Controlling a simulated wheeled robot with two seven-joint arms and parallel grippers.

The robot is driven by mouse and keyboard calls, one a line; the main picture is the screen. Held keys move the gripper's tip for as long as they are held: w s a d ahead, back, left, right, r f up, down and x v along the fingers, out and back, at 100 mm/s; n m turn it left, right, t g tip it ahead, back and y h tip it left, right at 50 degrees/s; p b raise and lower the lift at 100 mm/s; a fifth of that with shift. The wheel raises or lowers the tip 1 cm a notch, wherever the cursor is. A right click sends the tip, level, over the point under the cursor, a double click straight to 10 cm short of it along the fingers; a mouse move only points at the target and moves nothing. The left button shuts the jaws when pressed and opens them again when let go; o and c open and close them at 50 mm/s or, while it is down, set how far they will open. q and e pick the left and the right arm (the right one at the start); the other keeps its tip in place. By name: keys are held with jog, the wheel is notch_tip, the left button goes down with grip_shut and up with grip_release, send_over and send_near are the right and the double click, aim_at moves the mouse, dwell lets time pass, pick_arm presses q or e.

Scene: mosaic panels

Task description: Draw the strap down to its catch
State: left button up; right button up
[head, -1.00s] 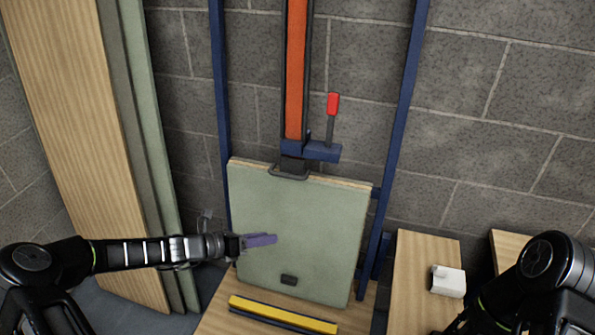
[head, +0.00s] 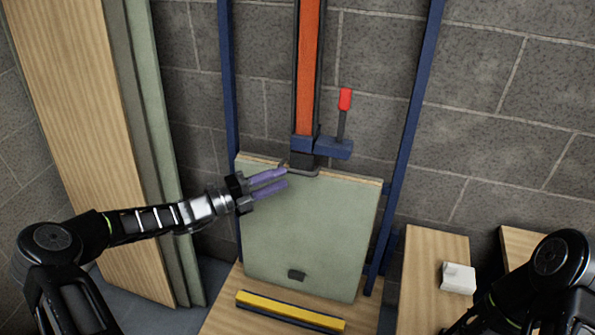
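The orange strap (head: 309,68) hangs down the middle of the blue frame (head: 231,110). It runs into a blue buckle block with a red-tipped lever (head: 345,100). Below the block a dark metal loop (head: 303,172) lies at the top edge of the pale green panel (head: 325,225). My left gripper (head: 285,178) is in front of the panel's upper left, just left of and below the loop. Its two purple fingers are apart with nothing visible between them. My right gripper is out of view; only its arm shows at lower right.
A yellow bar (head: 290,310) lies on the wooden base below the panel. A small white box (head: 458,278) rests on a wooden surface (head: 430,255) at right. Tall boards (head: 75,130) lean on the wall at left. The panel's front is otherwise clear.

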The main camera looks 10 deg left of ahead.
aim_at(294, 173)
pick_arm(q)
jog(key=p+x, duration=0.1)
jog(key=x, duration=0.5)
jog(key=shift+w+d, duration=0.1)
jog(key=shift+d, duration=0.05)
grip_shut()
dwell(1.3)
